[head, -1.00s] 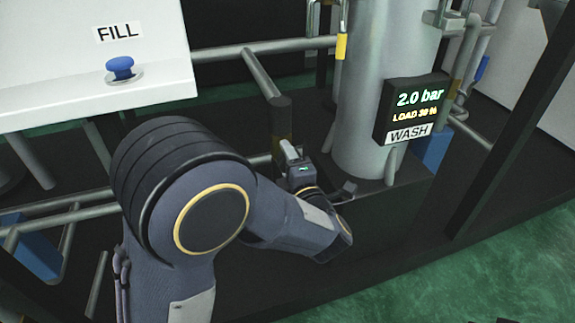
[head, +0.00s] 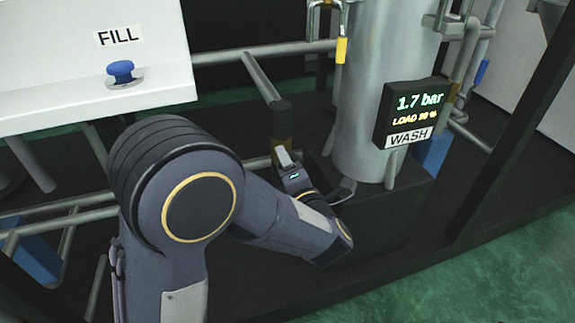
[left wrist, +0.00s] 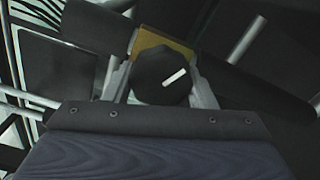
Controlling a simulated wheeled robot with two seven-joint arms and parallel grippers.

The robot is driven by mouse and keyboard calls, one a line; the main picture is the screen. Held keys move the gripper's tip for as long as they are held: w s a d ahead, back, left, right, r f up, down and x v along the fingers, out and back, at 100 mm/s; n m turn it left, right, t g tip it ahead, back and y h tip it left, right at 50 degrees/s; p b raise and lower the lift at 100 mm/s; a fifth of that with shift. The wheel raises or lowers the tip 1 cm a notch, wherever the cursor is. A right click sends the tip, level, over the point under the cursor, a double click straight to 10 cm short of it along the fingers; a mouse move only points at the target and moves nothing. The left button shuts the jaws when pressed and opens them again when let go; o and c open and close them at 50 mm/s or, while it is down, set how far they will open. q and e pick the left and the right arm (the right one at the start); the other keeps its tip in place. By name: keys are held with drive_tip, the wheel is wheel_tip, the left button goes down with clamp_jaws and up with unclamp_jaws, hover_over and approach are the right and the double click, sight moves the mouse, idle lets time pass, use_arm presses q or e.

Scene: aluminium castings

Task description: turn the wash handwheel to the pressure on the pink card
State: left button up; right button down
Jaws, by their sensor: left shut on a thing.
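The wash handwheel (left wrist: 160,80) is a dark round knob with a white mark on its face, seen in the left wrist view in front of a tan block. My left gripper (left wrist: 163,86) has one finger on each side of it and is shut on it. In the head view my left gripper (head: 288,163) is low beside the grey column, and the handwheel is hidden there. The black WASH display (head: 412,112) reads 1.7 bar, with a smaller yellow LOAD line below. The pink card is not in view. My right gripper is not in view.
A grey metal column (head: 372,100) stands right of my gripper. A white FILL panel (head: 60,60) with a blue button (head: 120,72) is at upper left. Grey pipes run behind my arm. A dark post (head: 510,120) stands at right, and green floor shows at lower right.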

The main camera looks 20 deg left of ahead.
use_arm(q)
drive_tip(key=o, duration=1)
drive_tip(key=shift+d, duration=0.1)
drive_tip(key=p+v, duration=0.2)
drive_tip(key=v, duration=0.5)
drive_tip(key=shift+s+d, duration=0.2)
drive_tip(key=shift+s, duration=0.15)
